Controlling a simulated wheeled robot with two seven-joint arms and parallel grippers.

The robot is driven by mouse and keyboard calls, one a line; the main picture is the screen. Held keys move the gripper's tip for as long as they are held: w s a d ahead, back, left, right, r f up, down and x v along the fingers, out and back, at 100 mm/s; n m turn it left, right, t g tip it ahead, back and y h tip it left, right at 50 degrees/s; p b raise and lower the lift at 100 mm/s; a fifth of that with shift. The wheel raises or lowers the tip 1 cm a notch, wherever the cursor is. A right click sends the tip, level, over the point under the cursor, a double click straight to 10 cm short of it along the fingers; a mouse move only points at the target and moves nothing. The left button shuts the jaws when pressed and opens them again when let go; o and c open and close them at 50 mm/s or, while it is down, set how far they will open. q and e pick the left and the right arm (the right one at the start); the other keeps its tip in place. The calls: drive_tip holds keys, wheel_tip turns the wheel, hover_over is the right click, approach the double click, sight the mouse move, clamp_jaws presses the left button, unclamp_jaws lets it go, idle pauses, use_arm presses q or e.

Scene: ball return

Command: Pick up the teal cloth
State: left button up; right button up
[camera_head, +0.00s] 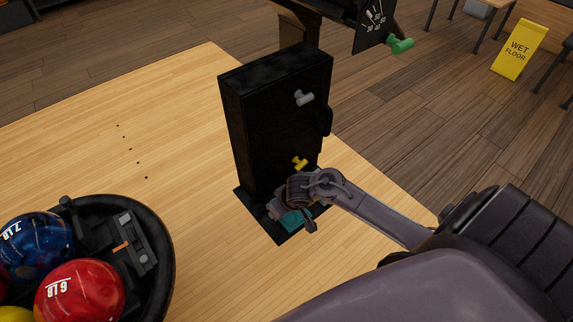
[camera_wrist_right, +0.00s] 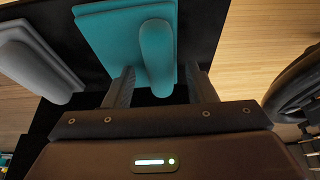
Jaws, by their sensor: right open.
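The teal cloth (camera_head: 291,221) lies on the black base plate at the foot of a black cabinet, partly hidden by my right gripper in the head view. In the right wrist view the teal cloth (camera_wrist_right: 110,32) is a flat square with a raised, rounded ridge standing up from it. My right gripper (camera_wrist_right: 158,78) is open, with one finger on each side of that ridge. I cannot tell whether either finger touches it. In the head view my right gripper (camera_head: 285,207) is low over the cloth, its fingertips hidden. My left gripper is not in view.
A grey cloth-like piece (camera_wrist_right: 28,62) lies left of the teal one. The black cabinet (camera_head: 270,115) has a grey knob, a yellow knob and a side handle. A black round rack (camera_head: 165,262) with bowling balls stands at lower left. The wooden floor between is clear.

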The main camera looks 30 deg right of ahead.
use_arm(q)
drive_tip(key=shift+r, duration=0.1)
use_arm(e)
drive_tip(key=shift+f, duration=0.1)
drive_tip(key=c, duration=1.1)
drive_tip(key=shift+o, duration=0.2)
drive_tip(key=shift+r, duration=0.3)
drive_tip(key=r+p, duration=0.4)
drive_tip(key=r, duration=0.3)
drive_tip(key=shift+s+r, duration=0.1)
drive_tip(key=shift+s, duration=0.1)
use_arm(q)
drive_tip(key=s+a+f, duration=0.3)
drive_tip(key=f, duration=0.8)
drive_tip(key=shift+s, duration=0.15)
use_arm(e)
drive_tip(key=s+d, duration=0.1)
drive_tip(key=s, duration=1.8)
drive_tip(key=shift+s+d+f, duration=0.25)
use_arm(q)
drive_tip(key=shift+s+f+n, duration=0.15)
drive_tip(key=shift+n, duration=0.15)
